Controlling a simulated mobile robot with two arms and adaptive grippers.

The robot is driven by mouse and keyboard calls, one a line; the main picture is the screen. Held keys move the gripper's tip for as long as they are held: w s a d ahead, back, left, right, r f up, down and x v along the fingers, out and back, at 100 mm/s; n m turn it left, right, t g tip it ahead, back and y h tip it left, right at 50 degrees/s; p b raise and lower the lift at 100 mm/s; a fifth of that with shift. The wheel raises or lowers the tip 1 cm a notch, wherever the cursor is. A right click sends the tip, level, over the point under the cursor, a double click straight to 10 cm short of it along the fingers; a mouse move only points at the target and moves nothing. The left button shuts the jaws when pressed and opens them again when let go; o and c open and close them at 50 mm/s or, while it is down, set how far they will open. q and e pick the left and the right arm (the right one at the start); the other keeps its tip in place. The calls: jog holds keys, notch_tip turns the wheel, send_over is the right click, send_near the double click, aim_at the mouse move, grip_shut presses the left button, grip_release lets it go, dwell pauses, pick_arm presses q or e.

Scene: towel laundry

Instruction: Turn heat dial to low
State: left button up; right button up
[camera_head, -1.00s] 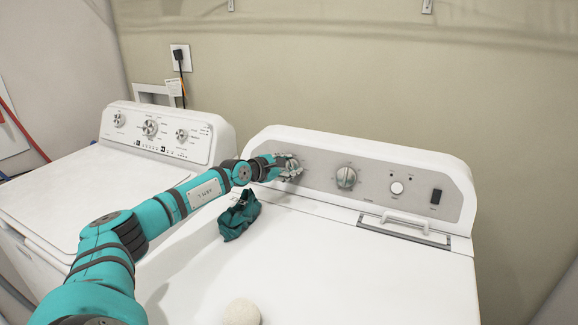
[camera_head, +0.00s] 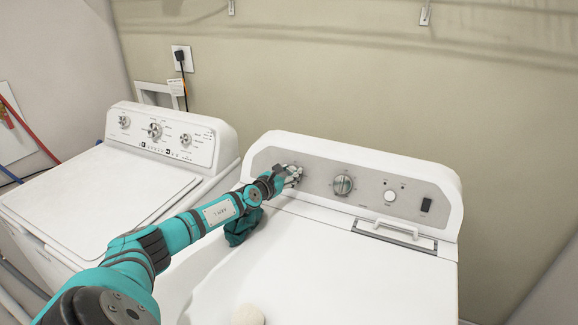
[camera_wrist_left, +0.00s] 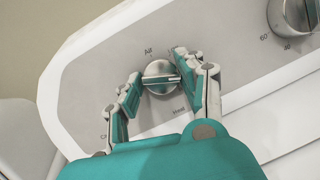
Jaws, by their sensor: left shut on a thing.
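The heat dial (camera_wrist_left: 161,70) is a round silver knob with a raised grip bar, on the left of the dryer's grey control panel (camera_head: 318,177). In the left wrist view the word "Heat" is printed beside it. My left gripper (camera_head: 292,174) reaches the dial in the head view and largely covers it. In the left wrist view the fingers of my left gripper (camera_wrist_left: 157,78) sit on both sides of the knob, shut on it. The bar lies nearly level in that view. The setting labels are too small to read fully. My right gripper is not in view.
A second dial (camera_head: 343,185), a round button (camera_head: 390,196) and a dark switch (camera_head: 426,205) are further right on the panel. A dark green cloth (camera_head: 241,228) and a pale ball (camera_head: 247,315) lie on the dryer top (camera_head: 330,270). A washer (camera_head: 90,195) stands left.

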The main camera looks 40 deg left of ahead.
pick_arm(q)
jog(key=n+y+p, duration=0.1)
jog(key=n, duration=0.2)
jog(key=shift+d+r+n+p, duration=0.1)
jog(key=shift+n+p, duration=0.2)
jog(key=shift+p, duration=0.1)
jog(key=n+y+p, duration=0.1)
jog(key=n, duration=0.3)
jog(key=shift+y+p, duration=0.3)
jog(key=shift+p, duration=0.05)
jog(key=n+g+y+p, duration=0.1)
jog(key=n, duration=0.2)
jog(key=n+p, duration=0.1)
jog(key=n, duration=0.3)
jog(key=shift+d+g+y, duration=0.1)
jog(key=shift+g+y, duration=0.3)
jog(key=shift+n, duration=0.3)
jog(key=o, duration=1.1)
jog(key=shift+o, duration=0.2)
